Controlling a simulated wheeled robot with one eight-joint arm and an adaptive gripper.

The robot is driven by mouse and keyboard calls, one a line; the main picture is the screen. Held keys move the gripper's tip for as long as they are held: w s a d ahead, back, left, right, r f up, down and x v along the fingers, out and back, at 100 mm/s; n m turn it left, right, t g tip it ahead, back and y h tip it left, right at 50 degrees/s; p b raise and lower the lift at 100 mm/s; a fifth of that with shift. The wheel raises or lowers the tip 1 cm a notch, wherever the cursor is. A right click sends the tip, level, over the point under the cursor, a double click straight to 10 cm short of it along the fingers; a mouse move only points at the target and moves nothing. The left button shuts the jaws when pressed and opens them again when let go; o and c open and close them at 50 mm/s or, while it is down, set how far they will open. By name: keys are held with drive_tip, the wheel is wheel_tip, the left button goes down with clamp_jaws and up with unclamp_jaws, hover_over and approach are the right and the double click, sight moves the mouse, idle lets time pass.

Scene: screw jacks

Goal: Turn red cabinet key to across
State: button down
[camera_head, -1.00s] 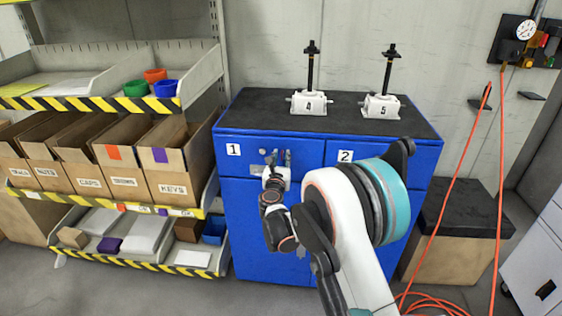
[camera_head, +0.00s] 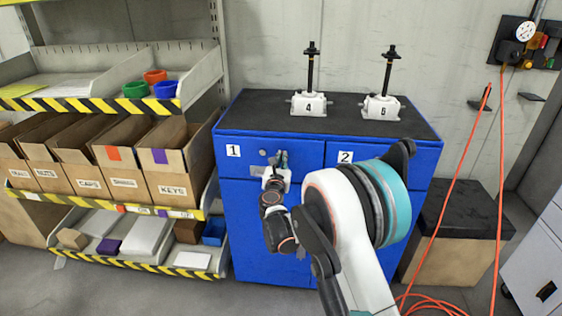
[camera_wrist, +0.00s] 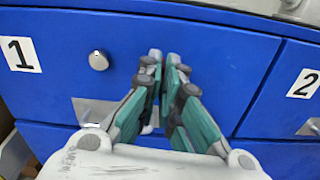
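The blue cabinet (camera_head: 265,235) has drawers labelled 1 and 2. A round silver knob or lock (camera_wrist: 98,60) sits on drawer 1; it also shows in the head view (camera_head: 263,153). No red key can be made out in either view. My gripper (camera_wrist: 164,58) is in front of drawer 1, to the right of the silver knob and clear of it. Its fingertips are close together with a narrow gap between them. Whether a key is between them is hidden.
Numbered screw jacks (camera_head: 308,103) and (camera_head: 381,106) stand on the cabinet's black top. A shelf with boxes (camera_head: 172,185) is close on the left. An orange hose (camera_head: 462,165) hangs on the right. A recessed drawer pull (camera_wrist: 100,110) is below the knob.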

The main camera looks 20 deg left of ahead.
drive_tip(key=m, duration=0.8)
drive_tip(key=m+b, duration=0.1)
drive_tip(key=m, duration=0.7)
drive_tip(key=shift+d+f+m+b, duration=0.15)
drive_tip(key=shift+f+m+b, duration=0.05)
drive_tip(key=shift+m+b, duration=0.1)
idle(0.4)
drive_tip(key=c, duration=1.8)
unclamp_jaws()
